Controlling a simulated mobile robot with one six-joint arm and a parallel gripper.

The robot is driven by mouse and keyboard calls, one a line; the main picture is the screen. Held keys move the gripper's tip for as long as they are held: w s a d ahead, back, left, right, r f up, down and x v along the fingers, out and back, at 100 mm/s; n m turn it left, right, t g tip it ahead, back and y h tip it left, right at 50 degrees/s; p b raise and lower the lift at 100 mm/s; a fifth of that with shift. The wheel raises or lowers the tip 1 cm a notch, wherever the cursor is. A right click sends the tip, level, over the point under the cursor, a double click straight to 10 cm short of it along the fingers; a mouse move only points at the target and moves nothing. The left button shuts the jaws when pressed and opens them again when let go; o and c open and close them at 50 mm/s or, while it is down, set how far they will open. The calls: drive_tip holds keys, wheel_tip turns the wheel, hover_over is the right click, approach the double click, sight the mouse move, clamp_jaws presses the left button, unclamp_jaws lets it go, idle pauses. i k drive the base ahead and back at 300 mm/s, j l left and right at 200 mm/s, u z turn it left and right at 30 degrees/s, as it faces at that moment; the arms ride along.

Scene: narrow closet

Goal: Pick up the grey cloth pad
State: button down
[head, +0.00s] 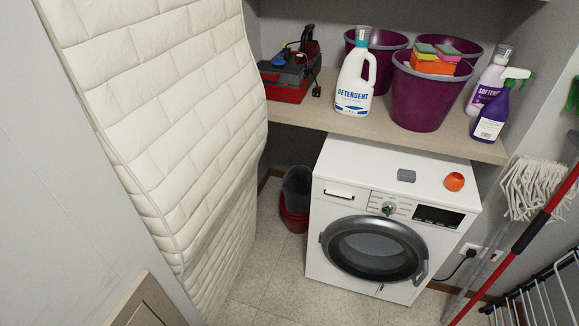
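The grey cloth pad (407,175) lies flat on top of the white washing machine (347,160), near its front edge above the control panel. It is small and roughly rectangular. An orange cup-like object (454,181) lies to its right on the same top, apart from it. My gripper is not in the head view.
A wooden shelf (410,127) overhangs the back of the machine, bearing detergent (355,80), purple buckets (416,100), purple bottles and a red toolbox. A quilted white mattress (170,110) stands at left. A mop (530,190) and drying rack are at right. Floor in front is clear.

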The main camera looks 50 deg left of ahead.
sight(403, 175)
drive_tip(key=u, duration=0.9)
drive_tip(key=z, duration=2.7)
drive_tip(key=u, duration=2.7)
drive_tip(key=i+j+u, duration=0.25)
drive_tip(key=i, duration=0.7)
drive_tip(key=i+l+u, duration=0.25)
drive_tip(key=i, duration=0.7)
drive_tip(key=j, duration=0.1)
